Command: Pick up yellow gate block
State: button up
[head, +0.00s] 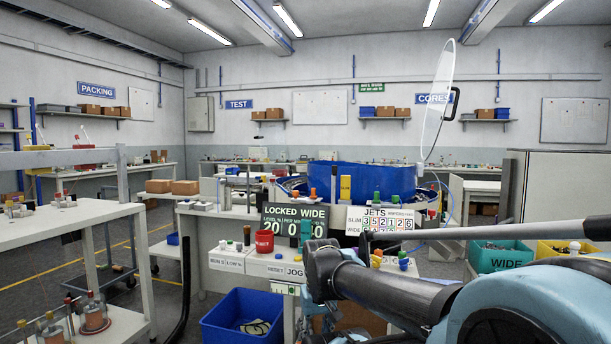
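A yellow upright block (346,188), which looks like the gate block, stands at the back of the middle bench. It sits between the dark "LOCKED WIDE" sign and the white "JETS" board, in front of the blue round bowl wall (376,181). Its foot is hard to make out. My arm reaches in from the lower right, and its dark end (326,272) is in front of the bench, nearer to me and lower in the picture than the block. I cannot make out fingertips or anything held. No contact with the yellow block shows.
A clear round disc (437,100) rises above the bowl's right side. A blue bin (243,318) stands below. Green (500,257) and yellow bins are right.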

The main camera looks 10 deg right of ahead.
aim_at(345, 181)
jog(key=u, duration=1.6)
jog(key=k, duration=2.4)
jog(key=z, duration=1.05)
jog(key=i, duration=1.05)
jog(key=u, duration=0.05)
